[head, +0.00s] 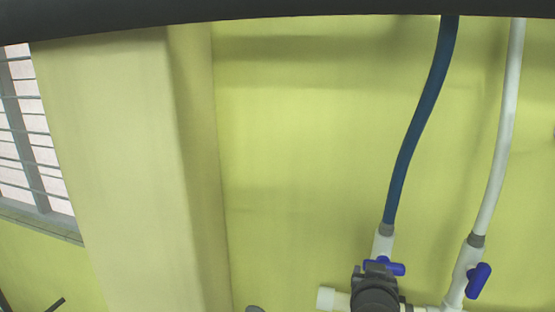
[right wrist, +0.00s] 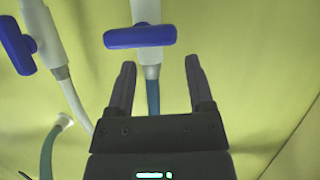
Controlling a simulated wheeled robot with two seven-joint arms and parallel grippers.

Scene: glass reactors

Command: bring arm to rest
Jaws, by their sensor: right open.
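My right gripper (right wrist: 161,75) is open, with its two dark fingers apart and nothing held between them in the right wrist view. A blue valve handle (right wrist: 139,36) on a white pipe lies just past the fingertips; whether they touch is unclear. In the head view my right gripper (head: 375,268) is at the bottom, in front of the white pipework and beside the same blue handle (head: 397,268), partly hiding the fitting. My left gripper does not show.
A second blue handle (head: 479,280) sits on the right pipe under a white hose (head: 500,140). A dark blue hose (head: 415,135) rises from the left valve. A pale pillar (head: 120,160) and a barred window (head: 30,130) are left. The wall between is clear.

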